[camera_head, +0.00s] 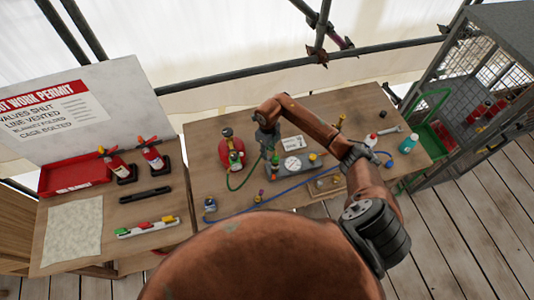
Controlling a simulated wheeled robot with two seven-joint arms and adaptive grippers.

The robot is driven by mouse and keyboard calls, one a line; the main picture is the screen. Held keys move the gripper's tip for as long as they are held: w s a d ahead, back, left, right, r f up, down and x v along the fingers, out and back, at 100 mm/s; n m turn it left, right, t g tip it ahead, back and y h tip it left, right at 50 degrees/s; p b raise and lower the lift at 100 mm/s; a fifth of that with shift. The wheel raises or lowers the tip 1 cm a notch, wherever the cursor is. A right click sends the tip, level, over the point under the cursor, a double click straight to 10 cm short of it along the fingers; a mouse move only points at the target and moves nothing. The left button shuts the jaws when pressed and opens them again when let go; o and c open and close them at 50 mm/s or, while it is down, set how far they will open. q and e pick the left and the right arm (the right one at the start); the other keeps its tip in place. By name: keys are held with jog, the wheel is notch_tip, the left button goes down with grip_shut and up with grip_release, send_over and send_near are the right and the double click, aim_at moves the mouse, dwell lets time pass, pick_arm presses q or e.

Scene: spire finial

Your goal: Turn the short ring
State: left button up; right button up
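My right arm crosses the workbench (210,130), and its gripper (268,150) points down just right of the red cylinder (225,155). The gripper is small and dark here, and I cannot tell whether its fingers are open or shut. Just below it stands a grey block with a round white gauge (292,164) and small coloured knobs. I cannot make out the short ring; the gripper or arm may hide it. My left gripper is not in view.
A green hose and a blue hose (245,211) run over the bench. Scaffold poles run behind.

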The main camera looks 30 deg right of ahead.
aim_at(269, 159)
notch_tip(269, 159, down, 3)
jog(key=shift+w+f+p, duration=0.1)
jog(key=shift+f+p, duration=0.1)
jog(key=shift+p, duration=0.1)
jog(key=shift+f, duration=0.3)
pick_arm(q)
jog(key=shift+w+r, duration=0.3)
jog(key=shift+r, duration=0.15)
pick_arm(e)
grip_shut()
